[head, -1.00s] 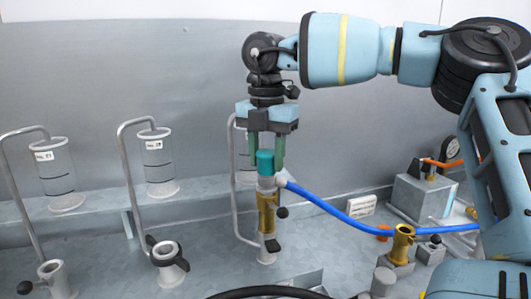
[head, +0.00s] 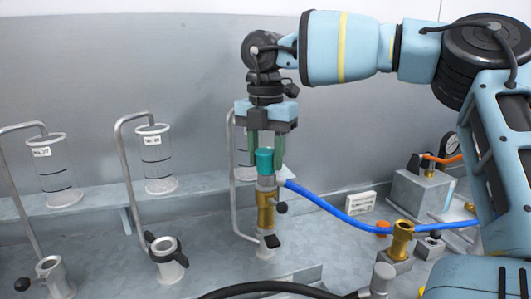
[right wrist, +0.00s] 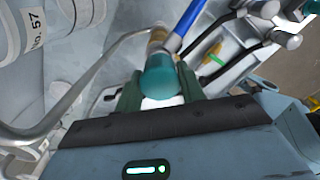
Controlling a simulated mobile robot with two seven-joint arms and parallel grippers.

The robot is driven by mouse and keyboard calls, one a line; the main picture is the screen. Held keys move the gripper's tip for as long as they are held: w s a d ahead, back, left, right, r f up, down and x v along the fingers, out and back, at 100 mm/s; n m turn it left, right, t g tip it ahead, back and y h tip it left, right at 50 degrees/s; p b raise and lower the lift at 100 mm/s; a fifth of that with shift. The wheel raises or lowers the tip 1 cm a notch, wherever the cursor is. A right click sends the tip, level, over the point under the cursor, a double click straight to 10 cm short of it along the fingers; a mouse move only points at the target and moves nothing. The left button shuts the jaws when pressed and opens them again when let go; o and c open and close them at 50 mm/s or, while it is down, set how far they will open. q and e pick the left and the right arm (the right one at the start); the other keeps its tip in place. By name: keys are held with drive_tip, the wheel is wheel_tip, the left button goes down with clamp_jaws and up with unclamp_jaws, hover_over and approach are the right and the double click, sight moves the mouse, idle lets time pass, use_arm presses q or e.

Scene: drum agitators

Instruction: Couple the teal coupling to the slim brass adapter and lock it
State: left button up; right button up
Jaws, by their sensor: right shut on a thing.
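The teal coupling (head: 264,158) is upright between the two green fingers of my right gripper (head: 265,166), which is shut on it. Its pale metal lower part stands directly over the slim brass adapter (head: 266,212); the two look in line and touching, but I cannot tell how deep the coupling sits. A blue hose (head: 340,212) leaves the coupling's side to the right. The right wrist view shows the coupling's teal top (right wrist: 160,78) between the fingers, with brass (right wrist: 157,38) partly showing beyond it. The lock's state is not clear. My left gripper is not in view.
Another brass fitting (head: 402,240) stands at the right near a grey box (head: 422,192) with a gauge. Clear cylinders (head: 156,158) and bent pipes are at the left and behind. A metal port with black handles (head: 167,258) stands left of the adapter. A black hose crosses the front.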

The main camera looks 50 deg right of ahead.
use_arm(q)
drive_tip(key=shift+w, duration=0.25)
use_arm(e)
drive_tip(key=o, duration=1)
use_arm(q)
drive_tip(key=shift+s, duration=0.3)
use_arm(e)
drive_tip(key=shift+f, duration=0.1)
drive_tip(key=shift+c, duration=0.3)
drive_tip(key=shift+r+p, duration=2.05)
drive_tip(key=shift+r, duration=3)
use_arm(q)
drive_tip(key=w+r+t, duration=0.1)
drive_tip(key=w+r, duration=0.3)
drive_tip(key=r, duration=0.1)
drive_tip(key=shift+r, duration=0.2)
